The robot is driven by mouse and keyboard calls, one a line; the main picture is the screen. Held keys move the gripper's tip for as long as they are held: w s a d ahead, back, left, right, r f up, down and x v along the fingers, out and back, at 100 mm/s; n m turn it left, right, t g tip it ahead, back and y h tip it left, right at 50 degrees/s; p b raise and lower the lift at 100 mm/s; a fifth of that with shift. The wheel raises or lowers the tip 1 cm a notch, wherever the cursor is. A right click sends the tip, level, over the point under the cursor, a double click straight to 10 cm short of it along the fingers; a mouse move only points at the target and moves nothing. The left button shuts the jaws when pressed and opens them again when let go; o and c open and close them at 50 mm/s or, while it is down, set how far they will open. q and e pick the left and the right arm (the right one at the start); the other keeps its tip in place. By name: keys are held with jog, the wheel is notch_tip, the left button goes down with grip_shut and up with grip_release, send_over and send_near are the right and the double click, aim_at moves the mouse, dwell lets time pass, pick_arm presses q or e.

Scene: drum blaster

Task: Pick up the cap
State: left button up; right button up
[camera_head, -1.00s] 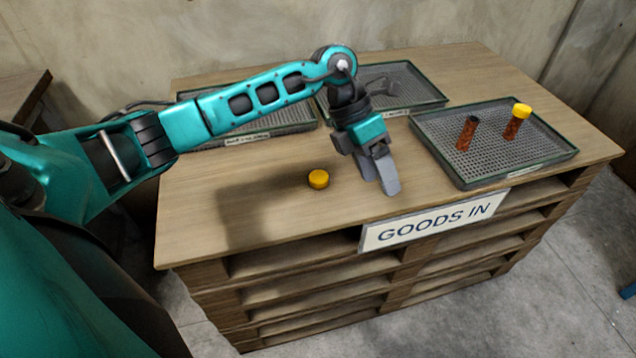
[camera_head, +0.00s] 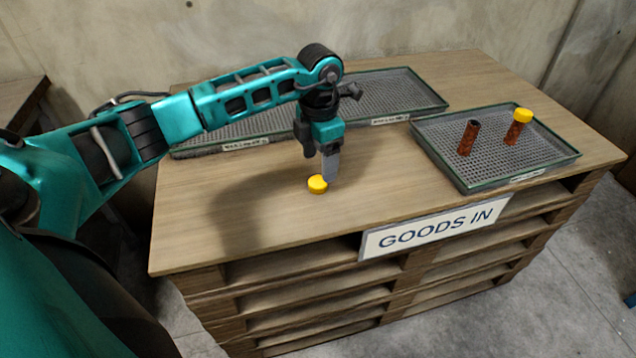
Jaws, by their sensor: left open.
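A small yellow cap (camera_head: 316,184) lies on the wooden table top (camera_head: 250,215), left of its middle. My left gripper (camera_head: 328,178) points down at the cap, with a fingertip just behind and to the right of it in the picture. The gripper is open. One finger partly covers the cap's right edge; the other finger is hidden, and I cannot tell whether either touches the cap. My right gripper is not in view.
A mesh tray (camera_head: 480,184) at the right holds an open reddish-brown tube (camera_head: 468,138) and another tube with a yellow cap (camera_head: 522,116). Mesh trays (camera_head: 245,146) stand along the back. A GOODS IN sign (camera_head: 435,229) is on the front edge. The front left table top is clear.

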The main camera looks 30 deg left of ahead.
aim_at(318, 181)
pick_arm(q)
jog(key=f, duration=0.4)
jog(key=shift+s+d+f, duration=0.15)
jog(key=shift+s+f, duration=0.15)
jog(key=shift+f, duration=0.05)
jog(key=shift+c, duration=0.4)
jog(key=c, duration=1.1)
